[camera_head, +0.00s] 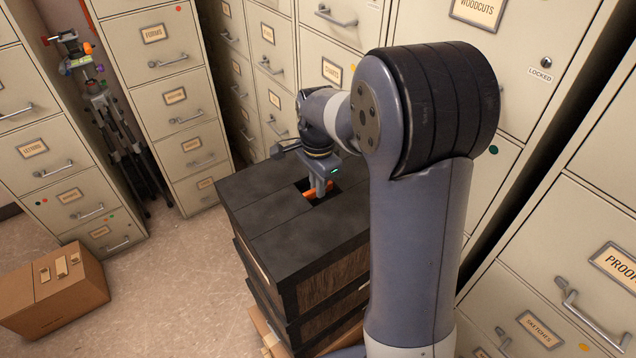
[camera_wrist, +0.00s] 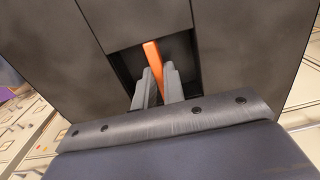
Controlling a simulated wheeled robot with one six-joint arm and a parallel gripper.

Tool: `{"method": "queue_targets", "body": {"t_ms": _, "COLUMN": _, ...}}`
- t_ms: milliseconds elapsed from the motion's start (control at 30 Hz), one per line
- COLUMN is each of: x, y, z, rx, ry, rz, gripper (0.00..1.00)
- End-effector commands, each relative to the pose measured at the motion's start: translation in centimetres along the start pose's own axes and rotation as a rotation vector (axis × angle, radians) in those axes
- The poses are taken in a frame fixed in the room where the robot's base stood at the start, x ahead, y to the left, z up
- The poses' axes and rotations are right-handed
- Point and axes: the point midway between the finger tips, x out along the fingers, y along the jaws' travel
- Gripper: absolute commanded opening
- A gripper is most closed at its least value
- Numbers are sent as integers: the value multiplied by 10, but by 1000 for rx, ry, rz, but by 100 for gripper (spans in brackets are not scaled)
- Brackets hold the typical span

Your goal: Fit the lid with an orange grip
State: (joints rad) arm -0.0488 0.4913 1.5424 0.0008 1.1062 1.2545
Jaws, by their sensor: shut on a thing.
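The orange grip (camera_head: 309,195) shows at a dark square recess (camera_head: 322,200) in the top of a black-topped wooden chest (camera_head: 290,235). My gripper (camera_head: 320,190) points down over this recess, with its fingers shut on the orange grip. In the wrist view the grip (camera_wrist: 153,60) stands between my two grey fingers (camera_wrist: 158,85). The dark recess (camera_wrist: 125,65) surrounds them. The lid's plate under the grip is dark or hidden, so I cannot tell whether it is seated, tilted or above the recess.
Beige filing cabinets (camera_head: 165,100) line the back and both sides, close to the chest at the right. A cardboard box (camera_head: 55,290) lies on the floor at the left. Tripods (camera_head: 110,120) stand between cabinets. The floor (camera_head: 180,270) left of the chest is clear.

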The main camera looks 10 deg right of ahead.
Motion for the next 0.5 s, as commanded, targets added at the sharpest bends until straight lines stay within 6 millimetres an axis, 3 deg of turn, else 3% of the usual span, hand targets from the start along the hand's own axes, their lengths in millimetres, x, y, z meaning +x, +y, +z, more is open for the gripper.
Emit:
{"method": "queue_targets", "body": {"t_ms": 100, "x": 2, "y": 1, "z": 0, "rx": 0, "ry": -1, "rz": 3, "gripper": 0}}
{"method": "queue_targets", "body": {"t_ms": 133, "x": 2, "y": 1, "z": 0, "rx": 0, "ry": -1, "rz": 3, "gripper": 11}}
{"method": "queue_targets", "body": {"t_ms": 433, "x": 1, "y": 0, "z": 0, "rx": 0, "ry": 0, "rz": 2, "gripper": 36}}
{"method": "queue_targets", "body": {"t_ms": 500, "x": 1, "y": 0, "z": 0, "rx": 0, "ry": 0, "rz": 2, "gripper": 36}}
